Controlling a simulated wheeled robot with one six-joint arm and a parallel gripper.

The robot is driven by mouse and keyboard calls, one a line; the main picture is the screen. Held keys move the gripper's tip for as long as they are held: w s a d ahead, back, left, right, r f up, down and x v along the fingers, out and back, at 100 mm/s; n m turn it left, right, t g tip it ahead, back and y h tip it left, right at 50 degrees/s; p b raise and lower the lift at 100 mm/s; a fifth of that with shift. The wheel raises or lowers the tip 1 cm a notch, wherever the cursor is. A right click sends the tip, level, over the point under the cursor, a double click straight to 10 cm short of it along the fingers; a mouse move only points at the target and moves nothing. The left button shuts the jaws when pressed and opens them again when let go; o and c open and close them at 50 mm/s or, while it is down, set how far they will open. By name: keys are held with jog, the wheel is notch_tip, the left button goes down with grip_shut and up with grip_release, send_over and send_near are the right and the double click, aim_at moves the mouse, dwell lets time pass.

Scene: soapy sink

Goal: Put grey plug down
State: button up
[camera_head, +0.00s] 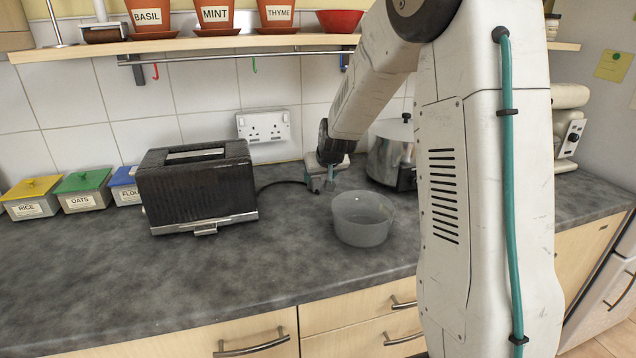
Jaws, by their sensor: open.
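My gripper (322,188) points down low over the grey worktop (270,265), behind and left of a translucent bowl. It is small in the view and its jaws are open. A black cord (278,184) runs from the black toaster (196,187) along the worktop to the gripper. I cannot make out a grey plug at the cord's end; it may be hidden at the jaws. The double wall socket (264,126) is on the tiles above and left of the gripper, with nothing plugged into it.
The translucent bowl (362,218) stands just in front of the gripper. A steel pot (392,152) stands behind it to the right. Labelled tins (83,190) stand at the left. A shelf (200,45) with herb pots hangs above. The front worktop is clear.

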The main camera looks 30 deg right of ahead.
jog(key=s+a+r+n+g+y, duration=0.1)
jog(key=s+a+r, duration=0.5)
jog(key=s, duration=0.4)
jog(key=s+a+r+n+g+y, duration=0.1)
jog(key=s+a+r, duration=0.4)
jog(key=s+a, duration=0.3)
jog(key=s+a+g, duration=0.2)
jog(key=s, duration=0.9)
jog(key=s+a+n+g, duration=0.1)
jog(key=s+a+g, duration=0.1)
jog(key=s, duration=1)
jog(key=shift+a+f, duration=0.2)
jog(key=shift+a, duration=0.35)
